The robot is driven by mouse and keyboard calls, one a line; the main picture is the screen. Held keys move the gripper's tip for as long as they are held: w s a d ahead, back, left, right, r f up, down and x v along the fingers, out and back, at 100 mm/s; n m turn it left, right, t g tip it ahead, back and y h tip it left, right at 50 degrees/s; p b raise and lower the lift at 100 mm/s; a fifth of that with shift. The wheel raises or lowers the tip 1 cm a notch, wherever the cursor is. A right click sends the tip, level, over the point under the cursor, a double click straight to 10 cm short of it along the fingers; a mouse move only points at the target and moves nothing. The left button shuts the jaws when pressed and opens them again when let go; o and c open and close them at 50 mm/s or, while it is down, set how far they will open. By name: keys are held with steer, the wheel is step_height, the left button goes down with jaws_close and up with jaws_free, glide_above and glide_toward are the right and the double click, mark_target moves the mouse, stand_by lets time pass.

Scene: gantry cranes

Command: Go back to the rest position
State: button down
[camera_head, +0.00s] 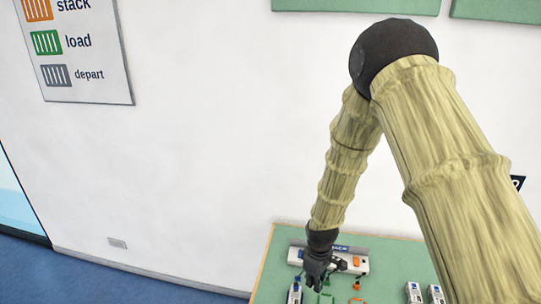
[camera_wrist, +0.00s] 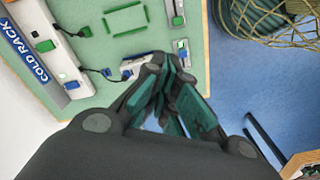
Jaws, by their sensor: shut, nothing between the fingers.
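My gripper (camera_head: 316,278) hangs fingers-down over the left part of the green table (camera_head: 270,278) in the head view. In the wrist view its dark fingers (camera_wrist: 168,68) come together and hold nothing. It is above the table's edge there, apart from the things on it. A white rack (camera_wrist: 60,60) labelled COLD RACK lies at the table's left side in the wrist view. It also shows behind my gripper in the head view (camera_head: 355,263).
A green outlined rectangle (camera_wrist: 124,20) marks the table top. A rope-netted basket (camera_wrist: 270,20) stands beyond the table at the upper right.

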steer(key=s+d+f+m, duration=0.3)
steer(key=s+f, duration=0.4)
steer(key=s, duration=0.3)
steer(key=s+d+f+m, duration=0.3)
steer(key=s+f, duration=0.5)
steer(key=s, duration=0.3)
steer(key=s+d+f+m, duration=0.1)
steer(key=s+d+m, duration=0.25)
steer(key=s, duration=1.05)
step_height(320, 180, down, 15)
steer(key=b, duration=1.5)
steer(key=shift+s+a+f+m, duration=0.15)
steer(key=shift+a+m, duration=0.05)
steer(key=shift+m, duration=0.15)
